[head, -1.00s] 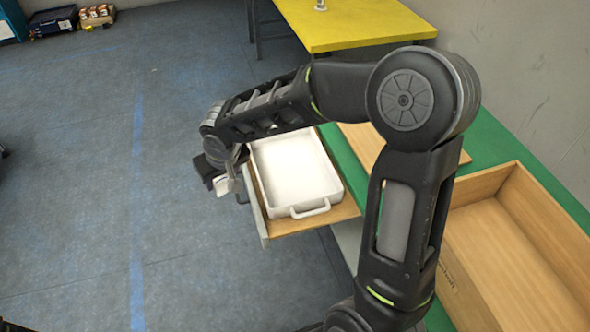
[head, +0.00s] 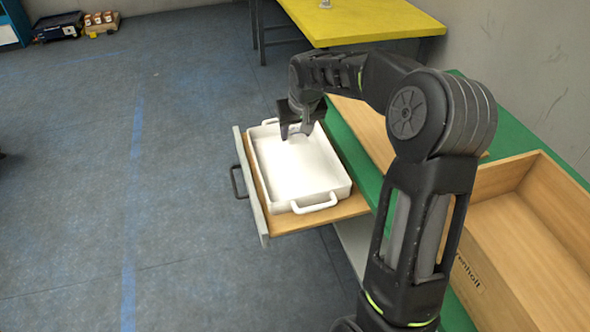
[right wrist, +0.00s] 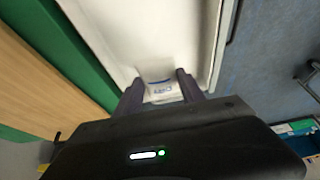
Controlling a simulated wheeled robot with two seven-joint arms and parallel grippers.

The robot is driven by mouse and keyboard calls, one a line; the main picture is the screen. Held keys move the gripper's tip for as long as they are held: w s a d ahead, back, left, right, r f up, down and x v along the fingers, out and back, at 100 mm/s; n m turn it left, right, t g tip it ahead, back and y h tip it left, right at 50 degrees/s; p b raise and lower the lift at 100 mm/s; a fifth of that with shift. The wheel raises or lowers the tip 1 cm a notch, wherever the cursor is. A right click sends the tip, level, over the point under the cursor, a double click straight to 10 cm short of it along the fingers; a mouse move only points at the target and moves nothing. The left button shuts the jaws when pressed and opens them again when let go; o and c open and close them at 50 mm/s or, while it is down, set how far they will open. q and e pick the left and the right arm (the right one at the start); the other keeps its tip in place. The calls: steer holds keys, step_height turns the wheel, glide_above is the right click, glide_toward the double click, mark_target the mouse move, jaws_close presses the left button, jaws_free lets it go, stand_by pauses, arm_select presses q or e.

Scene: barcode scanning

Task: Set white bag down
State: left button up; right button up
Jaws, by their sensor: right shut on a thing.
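The white bag (right wrist: 160,88) shows in the right wrist view between the fingers of my right gripper (right wrist: 159,84), which is shut on it. It is small, with blue print on its face. In the head view my right gripper (head: 296,131) points down over the far end of a white tray (head: 300,178); the bag is hard to make out there. The tray also fills the upper part of the right wrist view (right wrist: 150,30). I cannot tell whether the bag touches the tray floor. My left gripper is not in view.
The tray stands in a pulled-out drawer (head: 262,218) under a green worktop (head: 357,160). A wooden box (head: 520,250) stands at the right. A yellow table (head: 360,22) is behind.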

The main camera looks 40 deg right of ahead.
glide_above(294, 165)
steer(key=s, duration=0.1)
steer(key=shift+s+a+f+b, duration=0.15)
steer(key=shift+f+b, duration=0.2)
steer(key=shift+f, duration=2.15)
steer(key=shift+f, duration=0.1)
steer(key=shift+f+b, duration=0.3)
steer(key=shift+f, duration=2.1)
steer(key=shift+f, duration=0.2)
steer(key=o, duration=1.4)
steer(key=shift+c, duration=0.2)
steer(key=shift+r, duration=0.1)
